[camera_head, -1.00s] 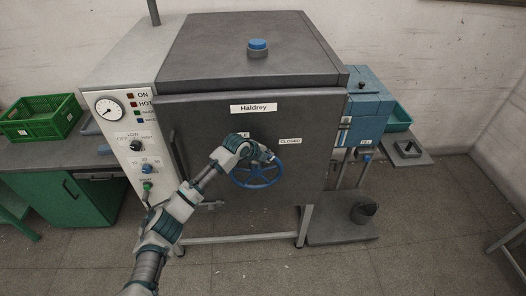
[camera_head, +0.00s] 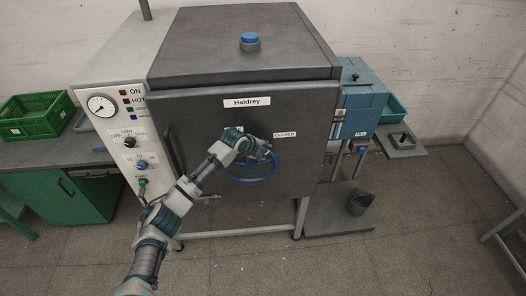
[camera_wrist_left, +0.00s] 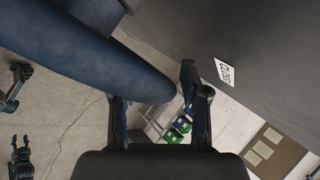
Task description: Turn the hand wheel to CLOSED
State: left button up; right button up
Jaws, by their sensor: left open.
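The blue hand wheel (camera_head: 250,180) is on the front door of the dark machine, below its "Haldrey" plate. A white CLOSED label (camera_head: 285,134) sits at the wheel's upper right; it also shows in the left wrist view (camera_wrist_left: 225,72). Another label at the wheel's upper left is mostly hidden by my arm. My left gripper (camera_head: 262,150) is at the top of the wheel. In the left wrist view its fingers (camera_wrist_left: 158,108) are apart, and the blue rim (camera_wrist_left: 105,58) runs to the space between their tips. I cannot tell whether they touch it. My right gripper is not seen.
A control panel with a gauge (camera_head: 101,106) and knobs is left of the door. A green crate (camera_head: 32,117) stands on the left bench. A blue unit (camera_head: 362,98) stands at the right. The floor in front is clear. Dark jointed parts at the wrist view's left edge are unclear.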

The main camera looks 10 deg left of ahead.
pick_arm(q)
jog(key=v, duration=1.1)
jog(key=shift+s+a+r, duration=0.2)
jog(key=shift+s+a, duration=0.05)
